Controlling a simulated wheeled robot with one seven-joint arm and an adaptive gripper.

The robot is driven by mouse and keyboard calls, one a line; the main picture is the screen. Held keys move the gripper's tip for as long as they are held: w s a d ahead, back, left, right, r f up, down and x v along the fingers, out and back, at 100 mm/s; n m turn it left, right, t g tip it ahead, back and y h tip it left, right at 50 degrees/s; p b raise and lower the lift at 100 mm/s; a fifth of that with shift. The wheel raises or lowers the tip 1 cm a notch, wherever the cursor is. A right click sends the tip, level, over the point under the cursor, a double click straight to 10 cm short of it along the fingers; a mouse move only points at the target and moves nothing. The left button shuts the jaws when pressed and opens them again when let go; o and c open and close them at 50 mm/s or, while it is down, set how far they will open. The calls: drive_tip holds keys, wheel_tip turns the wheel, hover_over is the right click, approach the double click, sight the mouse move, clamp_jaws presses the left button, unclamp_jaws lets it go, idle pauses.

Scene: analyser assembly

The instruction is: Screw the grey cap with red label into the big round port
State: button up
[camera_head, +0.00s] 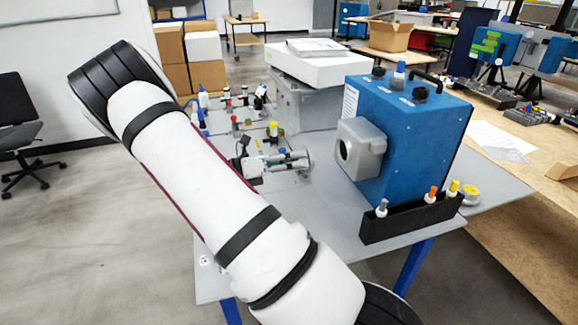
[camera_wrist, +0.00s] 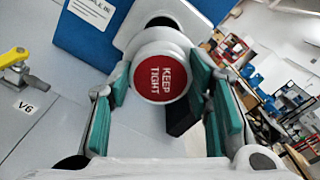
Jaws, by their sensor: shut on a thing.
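The grey cap with its red "KEEP TIGHT" label (camera_wrist: 166,79) is held between the green-padded fingers of my gripper (camera_wrist: 157,85). The label faces the wrist camera. In the head view my gripper (camera_head: 280,161) is left of the blue analyser box (camera_head: 418,130), and the cap (camera_head: 303,158) shows at its tip. The big round port (camera_head: 345,150) is a dark opening in a grey housing on the box's left side. The cap is apart from the port, with a gap between them. In the wrist view the housing (camera_wrist: 140,20) rises behind the cap, which hides part of it.
A black rack (camera_head: 400,219) with several small capped bottles stands in front of the box. Valves and fittings (camera_head: 240,120) stand on the grey table (camera_head: 330,250) behind my arm. A yellow-handled valve (camera_wrist: 15,58) is at the left in the wrist view.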

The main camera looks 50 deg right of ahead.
drive_tip(key=shift+s+d+r, duration=0.2)
drive_tip(key=shift+d, duration=0.15)
drive_tip(key=s+d+n+p, duration=0.1)
drive_tip(key=s+d+n, duration=0.1)
drive_tip(key=n, duration=0.9)
drive_tip(key=s+d+n+p, duration=0.1)
drive_tip(key=d+n, duration=0.3)
drive_tip(key=n, duration=0.7)
drive_tip(key=shift+s+n+p, duration=0.35)
drive_tip(key=shift+n+p, duration=0.05)
drive_tip(key=shift+p, duration=0.05)
drive_tip(key=shift+x, duration=0.75)
idle(1.7)
